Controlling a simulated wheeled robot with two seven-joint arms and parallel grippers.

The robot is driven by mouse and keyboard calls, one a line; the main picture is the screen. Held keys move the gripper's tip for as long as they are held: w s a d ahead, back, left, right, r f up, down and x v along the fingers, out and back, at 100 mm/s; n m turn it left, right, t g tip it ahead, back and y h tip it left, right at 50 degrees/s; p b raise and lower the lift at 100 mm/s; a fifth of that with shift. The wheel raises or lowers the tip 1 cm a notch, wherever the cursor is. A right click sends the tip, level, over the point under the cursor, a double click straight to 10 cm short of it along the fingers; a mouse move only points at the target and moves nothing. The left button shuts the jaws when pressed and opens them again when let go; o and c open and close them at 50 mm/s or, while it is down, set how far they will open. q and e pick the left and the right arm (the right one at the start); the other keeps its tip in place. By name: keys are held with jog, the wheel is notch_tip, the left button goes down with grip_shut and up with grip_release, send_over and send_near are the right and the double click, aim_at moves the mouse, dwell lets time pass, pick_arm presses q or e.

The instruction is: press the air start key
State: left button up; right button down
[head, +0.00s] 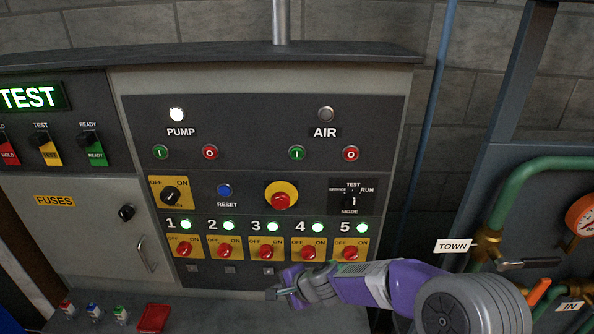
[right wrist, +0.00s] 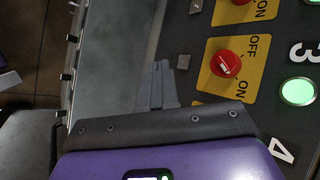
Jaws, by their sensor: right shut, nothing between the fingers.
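The air start key, a green button marked I (head: 297,152), sits below the AIR label on the dark control panel (head: 250,112). The AIR lamp (head: 326,114) above it is unlit. A red O button (head: 351,153) is to its right. My right gripper (head: 275,293) is low in front of the panel's bottom edge, below the row of red switches and well below the green key. In the right wrist view its fingers (right wrist: 163,68) are together and empty. The green key does not show in the right wrist view. My left gripper is not in view.
The PUMP lamp (head: 177,115) is lit white, with its own green button (head: 160,152) and red button (head: 210,152). A red mushroom button (head: 280,200) on yellow and several red rotary switches (head: 308,252) stick out between my gripper and the key. Green pipes (head: 520,190) stand at the right.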

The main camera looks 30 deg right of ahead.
aim_at(297, 153)
jog(key=s+d+r+m+t, duration=0.1)
jog(key=r+m+t, duration=0.1)
jog(key=r, duration=0.9)
jog(key=s+d+r+m+t+p, duration=0.1)
jog(key=r+m+t, duration=0.1)
jog(key=r, duration=0.8)
jog(key=s+d+r+m+t+y+p, duration=0.1)
jog(key=r+t, duration=0.3)
jog(key=r, duration=0.7)
jog(key=shift+d+r+m, duration=0.35)
jog(key=shift+d+m, duration=0.15)
jog(key=shift+m, duration=0.1)
jog(key=shift+w+d+p, duration=0.25)
jog(key=shift+w+d, duration=0.5)
jog(key=shift+w, duration=0.5)
jog(key=shift+w+d+p, duration=0.3)
jog(key=shift+w+d, duration=0.5)
jog(key=shift+w, duration=0.45)
jog(key=shift+w+d+p, duration=0.25)
jog(key=shift+w+d, duration=0.5)
jog(key=shift+w, duration=0.5)
jog(key=shift+w+d, duration=0.2)
jog(key=shift+w, duration=0.15)
